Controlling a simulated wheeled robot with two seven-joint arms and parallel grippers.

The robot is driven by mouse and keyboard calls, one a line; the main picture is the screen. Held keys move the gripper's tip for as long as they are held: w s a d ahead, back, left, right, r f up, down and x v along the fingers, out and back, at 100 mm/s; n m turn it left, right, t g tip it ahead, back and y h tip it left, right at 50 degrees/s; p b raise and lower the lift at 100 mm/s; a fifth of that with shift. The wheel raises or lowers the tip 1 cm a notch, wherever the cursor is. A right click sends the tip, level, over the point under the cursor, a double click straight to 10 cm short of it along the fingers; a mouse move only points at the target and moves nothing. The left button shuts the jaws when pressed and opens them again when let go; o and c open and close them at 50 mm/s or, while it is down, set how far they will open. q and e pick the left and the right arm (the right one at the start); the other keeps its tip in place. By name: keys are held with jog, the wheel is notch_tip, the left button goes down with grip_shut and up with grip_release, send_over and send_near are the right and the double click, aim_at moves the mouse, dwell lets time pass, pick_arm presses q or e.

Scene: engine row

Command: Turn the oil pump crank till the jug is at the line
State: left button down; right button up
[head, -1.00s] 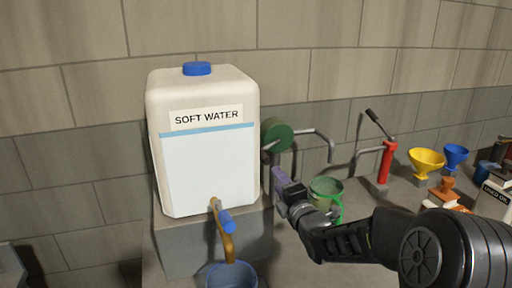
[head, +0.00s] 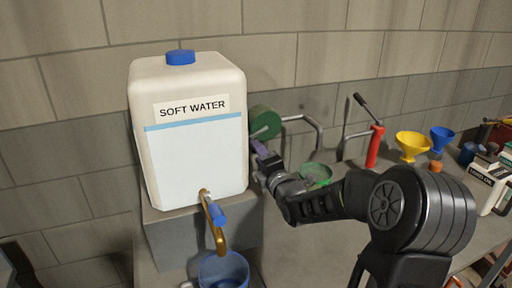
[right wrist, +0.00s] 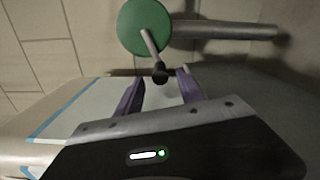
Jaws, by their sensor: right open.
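The oil pump is a green drum (head: 264,122) with a grey spout pipe (head: 303,120), right of the white water tank. In the right wrist view, the green drum (right wrist: 145,26) carries a thin grey crank arm (right wrist: 150,43) ending in a black knob (right wrist: 160,72). My right gripper (head: 262,153) is open just below the drum in the head view. In the right wrist view its purple fingers (right wrist: 160,78) stand on either side of the knob, apart from it. The green jug (head: 315,173) is below the spout, partly hidden by my right arm; its line and level cannot be read.
The "SOFT WATER" tank (head: 190,140) with its tap stands close left of my gripper, over a blue bucket (head: 224,270). A red hand pump (head: 375,147), a yellow funnel (head: 412,146) and a blue funnel (head: 442,138) stand to the right. A wall is behind.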

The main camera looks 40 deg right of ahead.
jog(key=shift+p+x, duration=0.35)
jog(key=shift+x, duration=1.15)
jog(key=shift+c, duration=0.4)
grip_shut()
